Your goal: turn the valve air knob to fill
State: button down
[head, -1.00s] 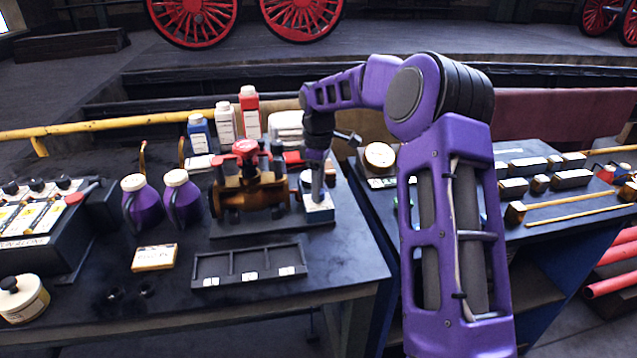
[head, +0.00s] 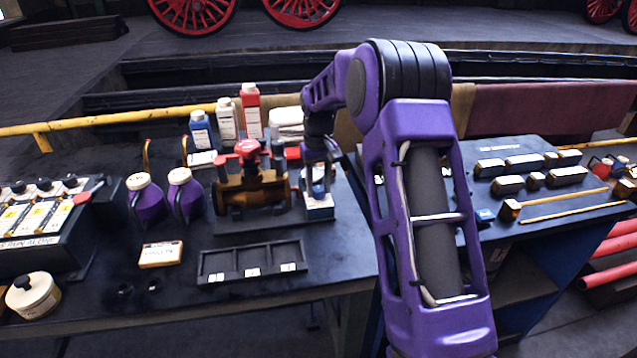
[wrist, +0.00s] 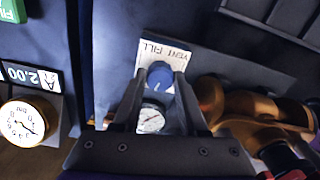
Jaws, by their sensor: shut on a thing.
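The valve air knob (wrist: 160,74) is blue and round, in front of a white plate (wrist: 166,52) in the wrist view. The plate reads FILL on the left and VENT on the right. My gripper (wrist: 161,79) is shut on the knob, one finger on each side. A small round gauge (wrist: 151,119) shows between the fingers below the knob. In the head view my gripper (head: 318,182) points down over a small white-and-blue block (head: 320,210) at the right of the brass valve (head: 262,196). I cannot tell which word the knob points to.
The brass valve with its red top (head: 247,148) stands close at the left. Purple jugs (head: 185,195) and several bottles (head: 227,120) are farther left and behind. A black tray (head: 252,262) lies in front. A pressure gauge (wrist: 22,122) shows at the wrist view's left.

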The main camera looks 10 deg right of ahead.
aim_at(318, 189)
jog(key=m+p, duration=0.1)
jog(key=m, duration=0.3)
jog(key=shift+m, duration=2.8)
jog(key=shift+c, duration=2.2)
grip_release()
notch_tip(318, 189, up, 18)
jog(key=shift+f, duration=0.25)
